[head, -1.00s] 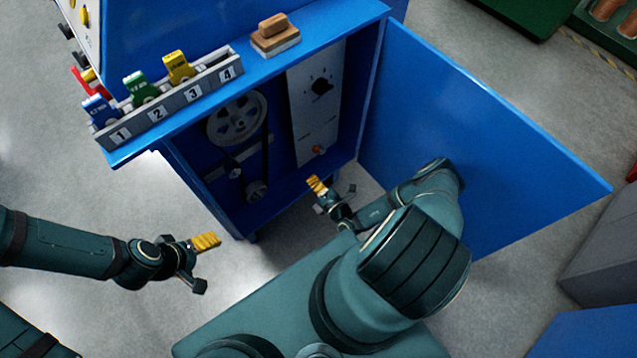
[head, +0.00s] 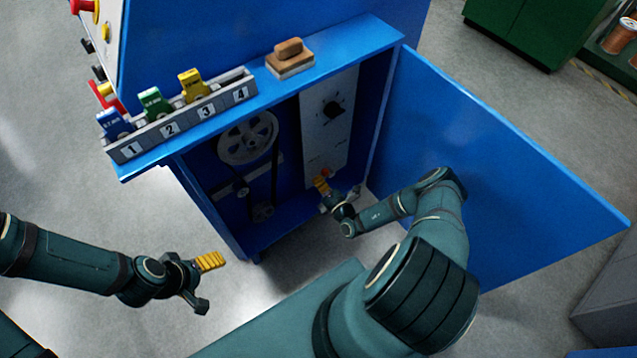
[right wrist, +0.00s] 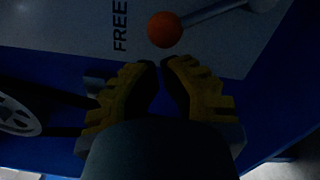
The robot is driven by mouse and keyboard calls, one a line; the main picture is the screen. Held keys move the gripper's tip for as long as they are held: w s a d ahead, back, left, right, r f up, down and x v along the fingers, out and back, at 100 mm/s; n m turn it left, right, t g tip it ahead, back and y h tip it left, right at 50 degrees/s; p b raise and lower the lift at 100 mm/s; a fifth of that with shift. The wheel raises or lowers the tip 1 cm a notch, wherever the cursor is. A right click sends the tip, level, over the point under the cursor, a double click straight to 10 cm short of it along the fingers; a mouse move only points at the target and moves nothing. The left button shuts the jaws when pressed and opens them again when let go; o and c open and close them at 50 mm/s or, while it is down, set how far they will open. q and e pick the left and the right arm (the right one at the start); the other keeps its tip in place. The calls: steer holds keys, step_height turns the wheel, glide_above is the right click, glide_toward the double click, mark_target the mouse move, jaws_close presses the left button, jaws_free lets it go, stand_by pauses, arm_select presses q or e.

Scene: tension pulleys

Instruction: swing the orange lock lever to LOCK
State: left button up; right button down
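The orange lock lever (head: 326,172) is on the lower part of the pale panel inside the open blue cabinet. In the right wrist view its orange ball knob (right wrist: 164,29) sits just beyond my fingertips, on a grey rod running to the upper right. The word FREE is printed left of the knob; no LOCK label is readable. My right gripper (right wrist: 160,66) has its yellow fingertips almost together, with nothing between them. In the head view the right gripper (head: 321,184) is just below the knob. My left gripper (head: 210,262) hangs outside the cabinet; its finger gap is unclear.
The blue cabinet door (head: 500,160) stands open on the right, close to my right arm. Pulleys and a belt (head: 248,140) are left of the panel (head: 330,120). A numbered rack (head: 185,118) and a wooden-handled block (head: 289,58) sit on the ledge above.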

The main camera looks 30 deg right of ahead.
steer(key=shift+d+r+m, duration=0.2)
steer(key=shift+d+m, duration=0.05)
steer(key=shift+m, duration=0.05)
